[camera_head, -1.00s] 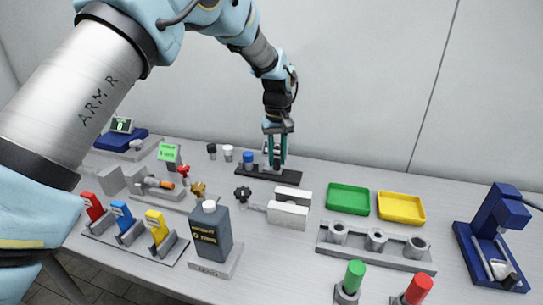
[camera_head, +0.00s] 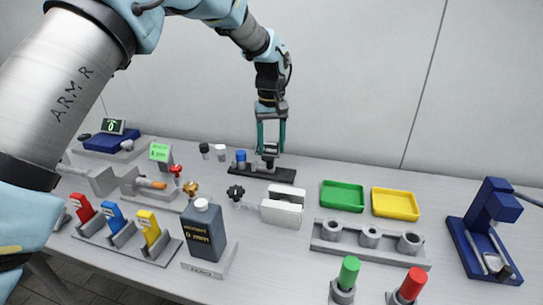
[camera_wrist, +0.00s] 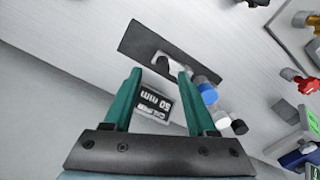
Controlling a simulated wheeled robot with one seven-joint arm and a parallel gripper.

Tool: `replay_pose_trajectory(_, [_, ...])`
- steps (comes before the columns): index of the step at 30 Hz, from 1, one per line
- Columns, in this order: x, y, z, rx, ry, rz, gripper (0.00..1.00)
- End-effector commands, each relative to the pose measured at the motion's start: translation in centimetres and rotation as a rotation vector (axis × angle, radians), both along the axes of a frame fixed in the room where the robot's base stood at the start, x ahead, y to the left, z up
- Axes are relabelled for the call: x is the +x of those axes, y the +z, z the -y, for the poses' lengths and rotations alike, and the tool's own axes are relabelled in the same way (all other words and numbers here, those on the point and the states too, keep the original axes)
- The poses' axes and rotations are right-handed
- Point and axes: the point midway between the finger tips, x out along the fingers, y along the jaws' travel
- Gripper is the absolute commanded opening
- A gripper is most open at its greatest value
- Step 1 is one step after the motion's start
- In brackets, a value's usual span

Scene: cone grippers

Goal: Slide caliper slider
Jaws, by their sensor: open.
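A small dark display block (camera_wrist: 154,104) reading "50 mm" shows between my fingers in the wrist view; I take it as the caliper's slider. In the head view the block (camera_head: 270,149) stands above a black base plate (camera_head: 283,176). The plate also shows in the wrist view (camera_wrist: 138,39), with a small grey piece (camera_wrist: 161,60) on it. My gripper (camera_head: 271,146) is open, pointing down over the plate; its green fingers (camera_wrist: 160,73) lie to either side of the block. I cannot tell whether they touch it.
A blue-capped piece (camera_head: 241,155) stands at the plate's left end, with white (camera_head: 220,149) and black (camera_head: 204,148) caps farther left. A white block (camera_head: 283,212) with a black knob (camera_head: 236,193) stands in front. Green (camera_head: 343,208) and yellow (camera_head: 395,217) trays lie to the right.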

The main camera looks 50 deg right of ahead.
Motion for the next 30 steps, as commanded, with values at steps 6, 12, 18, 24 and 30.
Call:
replay_pose_trajectory(6, [0.0,4.2,0.1,-0.004,-0.001,0.001,0.57])
replay_pose_trajectory(12, [-0.1,6.7,0.1,-0.003,-0.001,0.001,0.57])
replay_pose_trajectory(18, [-0.1,7.3,0.0,0.001,-0.001,-0.001,0.57])
replay_pose_trajectory(24, [-0.1,7.3,0.0,0.0,-0.001,0.0,0.57])
replay_pose_trajectory(30, [-0.1,7.2,0.0,-0.001,-0.001,-0.001,0.57])
